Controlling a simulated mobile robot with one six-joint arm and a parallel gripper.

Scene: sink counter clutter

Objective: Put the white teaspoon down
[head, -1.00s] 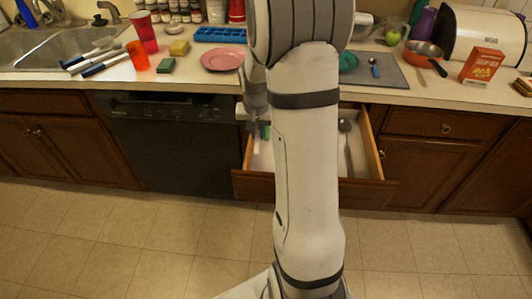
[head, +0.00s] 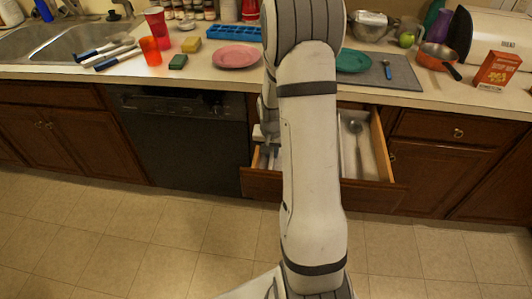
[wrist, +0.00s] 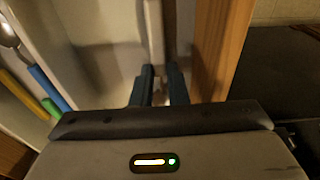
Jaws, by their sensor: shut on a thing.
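My gripper (wrist: 161,86) is shut on the white teaspoon (wrist: 156,45), whose pale, narrow handle runs away between the two blue-grey fingertips in the wrist view. The rest of the teaspoon is hard to make out against the pale drawer interior. The gripper is over or inside the open drawer (head: 325,190), close to its wooden side wall (wrist: 220,45).
Utensils with blue (wrist: 50,87), green and yellow handles lie at the left in the wrist view. A metal spoon (head: 356,128) lies in the drawer's right part. The counter holds a pink plate (head: 237,57), a teal plate (head: 353,61) and an orange pan (head: 437,56).

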